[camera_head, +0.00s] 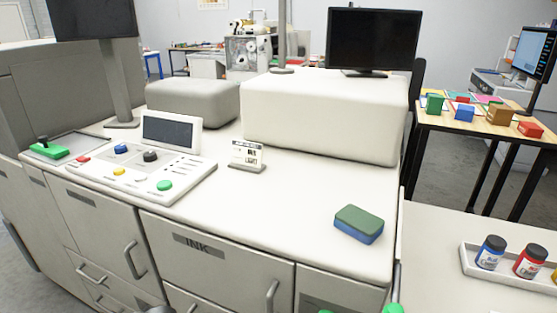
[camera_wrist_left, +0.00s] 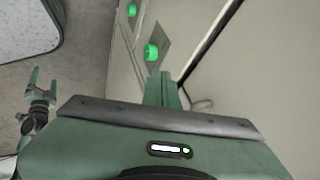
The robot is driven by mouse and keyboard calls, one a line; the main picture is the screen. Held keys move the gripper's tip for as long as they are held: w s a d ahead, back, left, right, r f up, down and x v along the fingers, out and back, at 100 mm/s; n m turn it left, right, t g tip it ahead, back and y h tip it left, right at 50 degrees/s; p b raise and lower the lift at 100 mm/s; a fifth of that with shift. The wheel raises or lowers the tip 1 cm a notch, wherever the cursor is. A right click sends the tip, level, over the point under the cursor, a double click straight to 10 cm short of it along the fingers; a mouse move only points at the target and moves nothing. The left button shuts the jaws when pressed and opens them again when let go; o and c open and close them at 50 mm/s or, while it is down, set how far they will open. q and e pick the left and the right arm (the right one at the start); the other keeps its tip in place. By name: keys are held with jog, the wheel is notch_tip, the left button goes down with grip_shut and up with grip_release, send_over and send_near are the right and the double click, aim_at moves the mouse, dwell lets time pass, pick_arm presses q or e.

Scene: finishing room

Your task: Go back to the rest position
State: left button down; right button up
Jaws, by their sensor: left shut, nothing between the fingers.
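My left gripper (camera_wrist_left: 165,78) shows in the left wrist view as green fingers pressed together. It is empty, in front of a pale cabinet side with two round green knobs (camera_wrist_left: 151,52). My right gripper (camera_wrist_left: 42,86) appears at the left of the same view, with two green prongs apart and nothing seen between them. In the head view only small green and dark bits show at the bottom edge; I cannot tell which parts they are.
A white console (camera_head: 290,200) carries a control panel (camera_head: 135,170), a small card stand (camera_head: 247,156) and a green-and-blue sponge-like block (camera_head: 359,224). Right of it, a tray (camera_head: 520,277) holds ink jars (camera_head: 490,252). A wooden table (camera_head: 460,125) with coloured blocks stands behind.

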pick_arm(q)
jog(key=s+d+r+n+h, duration=0.1)
jog(key=s+d+r+n, duration=0.1)
jog(key=s+d, duration=0.3)
jog(key=s+d+r+n, duration=0.3)
jog(key=d, duration=0.4)
jog(key=s+a+f+n+y, duration=0.1)
jog(key=s+a+n+y, duration=0.1)
jog(key=s+a+n, duration=0.4)
jog(key=s+a+f+n+y, duration=0.2)
jog(key=a+n+y, duration=0.1)
jog(key=a, duration=0.6)
jog(key=s+a+f+n+y, duration=0.1)
jog(key=s+a+n+y, duration=0.15)
jog(key=a+n, duration=0.35)
notch_tip(320, 180, down, 25)
jog(key=s+m+g, duration=0.1)
jog(key=s+g, duration=0.1)
jog(key=s+a+f, duration=0.3)
jog(key=s+f, duration=1.3)
jog(key=f, duration=0.1)
jog(key=shift+s+a+f+m+g, duration=0.2)
jog(key=shift+s+f+m+g, duration=0.1)
jog(key=shift+s+g, duration=0.1)
pick_arm(e)
jog(key=shift+a, duration=0.25)
